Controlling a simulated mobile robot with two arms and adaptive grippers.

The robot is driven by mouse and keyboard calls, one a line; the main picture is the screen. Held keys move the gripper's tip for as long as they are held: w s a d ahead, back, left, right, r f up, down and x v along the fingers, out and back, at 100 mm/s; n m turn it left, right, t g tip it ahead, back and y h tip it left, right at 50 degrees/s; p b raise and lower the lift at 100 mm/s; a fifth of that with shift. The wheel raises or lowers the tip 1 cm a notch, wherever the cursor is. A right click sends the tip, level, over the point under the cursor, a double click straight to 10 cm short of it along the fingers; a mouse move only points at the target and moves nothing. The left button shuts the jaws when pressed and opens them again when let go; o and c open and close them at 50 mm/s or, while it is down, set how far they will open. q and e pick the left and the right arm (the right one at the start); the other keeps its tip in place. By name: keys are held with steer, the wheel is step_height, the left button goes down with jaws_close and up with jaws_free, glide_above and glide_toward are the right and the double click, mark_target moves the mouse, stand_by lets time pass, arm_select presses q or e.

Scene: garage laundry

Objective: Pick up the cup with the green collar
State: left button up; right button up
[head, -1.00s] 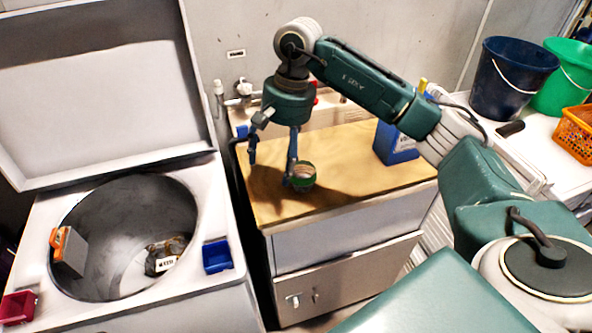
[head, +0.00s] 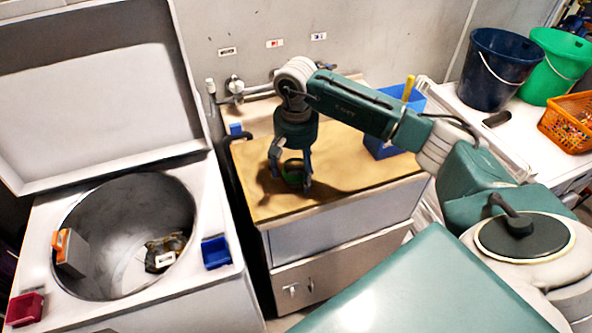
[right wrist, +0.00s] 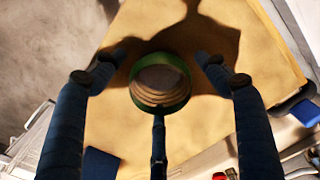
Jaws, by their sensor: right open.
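The cup with the green collar (head: 292,170) stands on the wooden top of the cabinet, partly hidden by my fingers in the head view. In the right wrist view the cup (right wrist: 160,84) shows from above, with a green ring around a pale, ridged inside. My right gripper (head: 290,181) is open and pointing down, with its fingers on either side of the cup. In the right wrist view gaps show between the cup and the two side fingers of the gripper (right wrist: 157,72). My left gripper is not in view.
A blue container (head: 383,147) stands at the right of the wooden top (head: 345,184). An open washer tub (head: 125,235) is at the left. Dark blue (head: 497,75) and green (head: 553,70) buckets and an orange basket (head: 570,125) are at the far right.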

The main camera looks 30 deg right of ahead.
steer(key=shift+f, duration=0.45)
steer(key=c, duration=1)
steer(key=shift+r, duration=0.2)
